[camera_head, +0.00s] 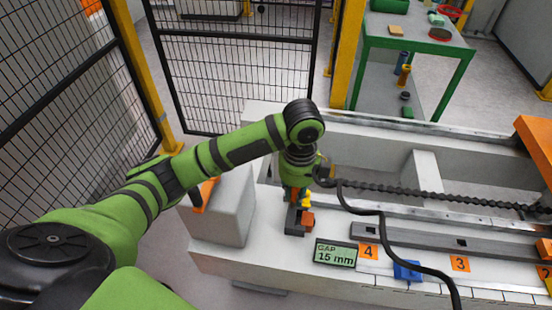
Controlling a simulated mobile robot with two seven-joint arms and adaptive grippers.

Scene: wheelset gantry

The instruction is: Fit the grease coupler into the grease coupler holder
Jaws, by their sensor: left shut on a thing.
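My left gripper (296,203) points down over the near left end of the pale gantry beam. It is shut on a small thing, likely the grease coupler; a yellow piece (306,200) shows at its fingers. A black hose (384,240) runs from beside the gripper down to the right. Just below the fingers stands a dark grey block with an orange part (307,218), likely the grease coupler holder. The fingers hide much of the coupler and the block's top, so I cannot tell whether they touch. My right gripper is out of view.
A "GAP 15 mm" display (335,254), a blue block (406,270) and orange number tags (460,264) lie along the beam to the right. A grey box (221,208) stands left of the gripper. A green table (415,35) and mesh fence (235,70) are behind.

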